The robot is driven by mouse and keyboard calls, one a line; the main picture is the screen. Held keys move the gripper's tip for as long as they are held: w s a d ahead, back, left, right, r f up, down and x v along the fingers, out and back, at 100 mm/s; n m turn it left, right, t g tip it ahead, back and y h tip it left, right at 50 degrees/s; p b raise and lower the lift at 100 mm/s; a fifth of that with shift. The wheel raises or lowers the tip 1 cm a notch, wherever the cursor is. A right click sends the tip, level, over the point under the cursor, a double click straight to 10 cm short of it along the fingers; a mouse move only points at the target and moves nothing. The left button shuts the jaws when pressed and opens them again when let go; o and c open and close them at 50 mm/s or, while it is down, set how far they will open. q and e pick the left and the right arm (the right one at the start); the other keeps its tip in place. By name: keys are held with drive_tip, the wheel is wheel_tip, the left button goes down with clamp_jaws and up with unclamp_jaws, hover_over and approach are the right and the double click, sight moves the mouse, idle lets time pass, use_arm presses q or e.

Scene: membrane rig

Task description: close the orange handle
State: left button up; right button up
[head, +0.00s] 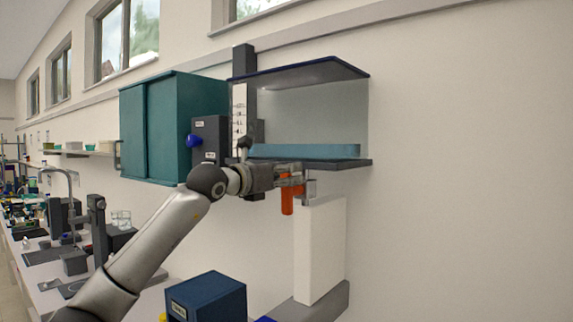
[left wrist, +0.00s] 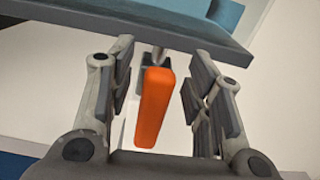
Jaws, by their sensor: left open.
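The orange handle (head: 287,200) hangs down below the dark lower plate of the membrane rig (head: 340,164) in the head view. In the left wrist view the orange handle (left wrist: 154,108) stands between the two open fingers of my left gripper (left wrist: 160,100), with a gap on both sides. It is slightly tilted there and joins a small metal stem at its top. In the head view my left gripper (head: 290,180) is at the handle's upper part and partly covers it. My right gripper is not in view.
The rig's plate edge (left wrist: 150,25) runs close above the fingers. A white block (head: 320,250) stands just right of the handle. A teal cabinet (head: 160,130) hangs to the left, and a dark blue box (head: 207,298) stands below. The wall at right is bare.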

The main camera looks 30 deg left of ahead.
use_arm(q)
drive_tip(key=shift+w, duration=0.45)
clamp_jaws()
